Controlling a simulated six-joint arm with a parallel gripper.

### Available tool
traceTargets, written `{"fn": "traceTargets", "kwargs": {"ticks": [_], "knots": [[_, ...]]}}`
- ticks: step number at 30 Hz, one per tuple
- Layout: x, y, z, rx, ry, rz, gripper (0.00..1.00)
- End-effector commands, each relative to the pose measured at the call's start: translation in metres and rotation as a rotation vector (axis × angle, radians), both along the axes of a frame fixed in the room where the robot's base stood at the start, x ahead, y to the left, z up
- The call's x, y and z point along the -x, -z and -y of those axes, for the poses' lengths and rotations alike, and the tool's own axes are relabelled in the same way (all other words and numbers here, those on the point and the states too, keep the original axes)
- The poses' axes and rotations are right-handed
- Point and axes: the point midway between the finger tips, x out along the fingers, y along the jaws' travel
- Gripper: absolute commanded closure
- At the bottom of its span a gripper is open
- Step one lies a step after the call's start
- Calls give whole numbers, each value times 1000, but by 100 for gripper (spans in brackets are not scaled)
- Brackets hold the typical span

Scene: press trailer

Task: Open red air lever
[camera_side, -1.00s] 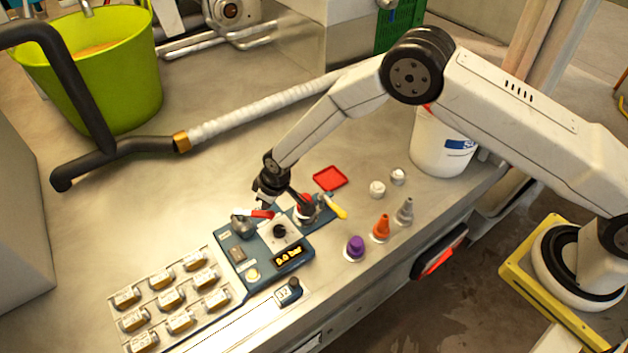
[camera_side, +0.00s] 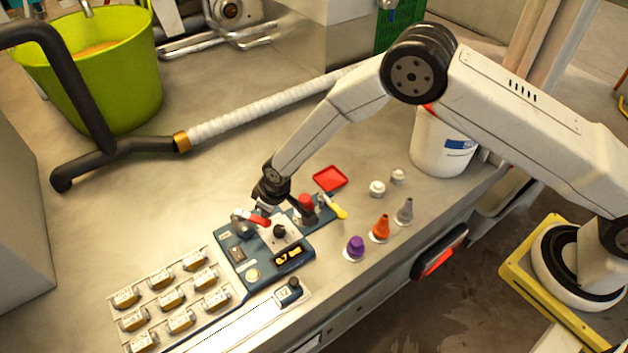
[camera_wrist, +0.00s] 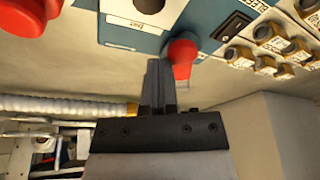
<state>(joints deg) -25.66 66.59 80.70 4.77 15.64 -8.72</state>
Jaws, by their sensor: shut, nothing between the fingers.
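The blue press panel (camera_side: 240,262) lies on the bench, with a display (camera_side: 288,255) that appears to read 0.7 bar. The red air lever (camera_side: 257,220) is at the panel's back edge. In the wrist view the red lever (camera_wrist: 182,54) is just right of my fingertips. My gripper (camera_side: 268,208) is low at the back edge of the panel, close beside the lever. In the wrist view my gripper (camera_wrist: 158,64) is shut and empty, and its fingers appear next to or touching the lever; I cannot tell which.
A red knob (camera_side: 306,202) and a yellow handle (camera_side: 338,211) stand right of the gripper. Several labelled blocks (camera_side: 170,299) fill a rack at the left. Purple (camera_side: 355,247), orange (camera_side: 381,227) and grey (camera_side: 404,211) cones stand at the right.

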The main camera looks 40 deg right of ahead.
Motion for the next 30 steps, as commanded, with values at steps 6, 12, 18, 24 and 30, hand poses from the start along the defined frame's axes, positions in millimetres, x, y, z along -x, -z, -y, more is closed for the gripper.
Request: {"fn": "traceTargets", "kwargs": {"ticks": [6,12,18,24,30], "knots": [[3,0,-4,1,-2,-1,100],[11,0,-14,1,-2,-2,100],[16,0,-18,1,-1,-1,100],[15,0,-18,1,-1,-1,100],[16,0,-21,1,-1,-1,100]]}}
